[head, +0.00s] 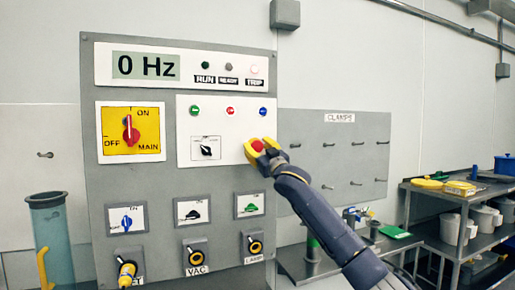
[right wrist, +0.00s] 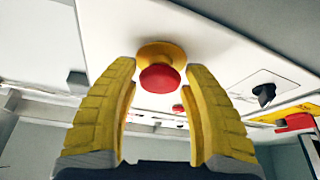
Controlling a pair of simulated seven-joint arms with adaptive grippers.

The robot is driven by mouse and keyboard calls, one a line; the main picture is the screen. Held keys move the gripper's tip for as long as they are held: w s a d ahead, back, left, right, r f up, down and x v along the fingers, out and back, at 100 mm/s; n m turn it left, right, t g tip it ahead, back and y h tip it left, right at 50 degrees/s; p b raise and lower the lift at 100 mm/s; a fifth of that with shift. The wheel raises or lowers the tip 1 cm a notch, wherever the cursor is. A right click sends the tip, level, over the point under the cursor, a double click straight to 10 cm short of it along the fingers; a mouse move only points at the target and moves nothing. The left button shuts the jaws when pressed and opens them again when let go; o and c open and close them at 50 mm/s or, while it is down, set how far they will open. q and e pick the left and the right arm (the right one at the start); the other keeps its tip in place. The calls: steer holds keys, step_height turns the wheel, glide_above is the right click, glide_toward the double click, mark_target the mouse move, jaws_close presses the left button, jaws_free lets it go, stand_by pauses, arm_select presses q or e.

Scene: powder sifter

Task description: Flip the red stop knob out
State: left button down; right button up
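The red stop knob (head: 257,145) is a round mushroom head on the white control plate, right of the small black dial. The right wrist view shows the red knob (right wrist: 159,79) standing out from a yellow collar (right wrist: 161,52). My right gripper (head: 261,147) is at the knob, with its yellow fingers open. In the right wrist view the right gripper (right wrist: 159,69) has one finger on each side of the knob, with visible gaps between. Whether a fingertip touches the collar cannot be told. My left gripper is not in view.
The grey panel (head: 85,150) carries a red main switch (head: 131,131) on a yellow plate, a 0 Hz display (head: 146,66), and several lower switches and plugs. A clamps board (head: 335,165) hangs to the right. A clear cylinder (head: 52,235) stands at the left.

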jaws_close()
steer(key=shift+s, duration=0.1)
steer(key=shift+s+d, duration=0.15)
steer(key=shift+s, duration=0.25)
